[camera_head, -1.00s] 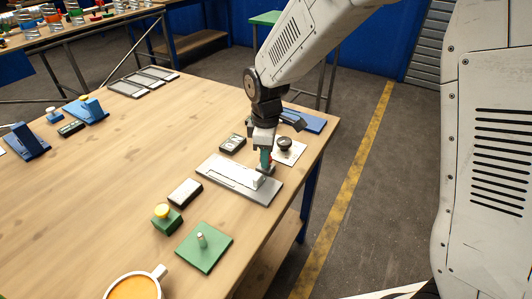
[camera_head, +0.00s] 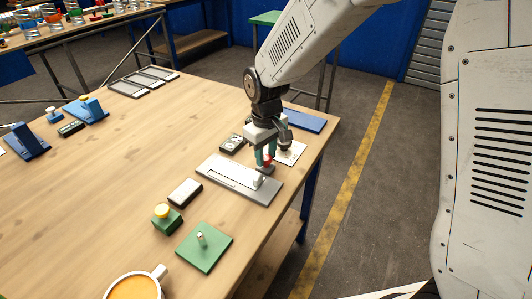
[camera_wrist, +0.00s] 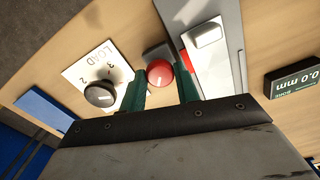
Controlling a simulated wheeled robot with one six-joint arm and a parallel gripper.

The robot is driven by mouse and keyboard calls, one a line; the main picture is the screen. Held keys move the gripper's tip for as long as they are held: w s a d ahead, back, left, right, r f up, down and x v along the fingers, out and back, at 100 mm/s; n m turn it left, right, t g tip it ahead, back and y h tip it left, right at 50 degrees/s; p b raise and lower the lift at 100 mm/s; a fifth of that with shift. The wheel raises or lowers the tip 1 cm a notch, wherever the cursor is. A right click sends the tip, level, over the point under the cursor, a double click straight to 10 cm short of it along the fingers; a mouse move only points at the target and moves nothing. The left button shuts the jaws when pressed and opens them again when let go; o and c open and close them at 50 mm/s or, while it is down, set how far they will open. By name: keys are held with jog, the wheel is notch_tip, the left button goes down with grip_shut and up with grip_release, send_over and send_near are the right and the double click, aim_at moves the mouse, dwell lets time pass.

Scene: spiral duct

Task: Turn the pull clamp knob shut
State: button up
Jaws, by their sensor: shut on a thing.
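The red knob (camera_wrist: 160,74) sits between the two teal fingertips of my gripper (camera_wrist: 164,88) in the wrist view, beside a grey metal plate. The fingers are closed on its sides. In the head view the knob (camera_head: 267,160) shows as a small red spot between the fingers, just behind the far right end of the grey clamp plate (camera_head: 225,178). My gripper (camera_head: 266,162) points down there. The wrist view shows a pale block (camera_wrist: 207,35) and a red strip on the plate. The knob's base is mostly hidden.
A black knob (camera_wrist: 99,94) on a white plate marked LOAD stands close by. A display (camera_wrist: 293,82) reads 0.0 mm. A blue plate (camera_head: 305,119) lies behind. A green plate with a peg (camera_head: 204,248), a yellow-topped button (camera_head: 162,211) and a mug (camera_head: 135,287) stand nearer.

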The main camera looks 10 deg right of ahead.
aim_at(266, 157)
jog(key=m, duration=0.5)
jog(key=shift+m, duration=0.3)
jog(key=shift+w+m, duration=0.1)
jog(key=shift+m, duration=2.2)
jog(key=o, duration=1)
jog(key=shift+c, duration=0.2)
notch_tip(266, 157, up, 8)
jog(key=shift+f, duration=0.1)
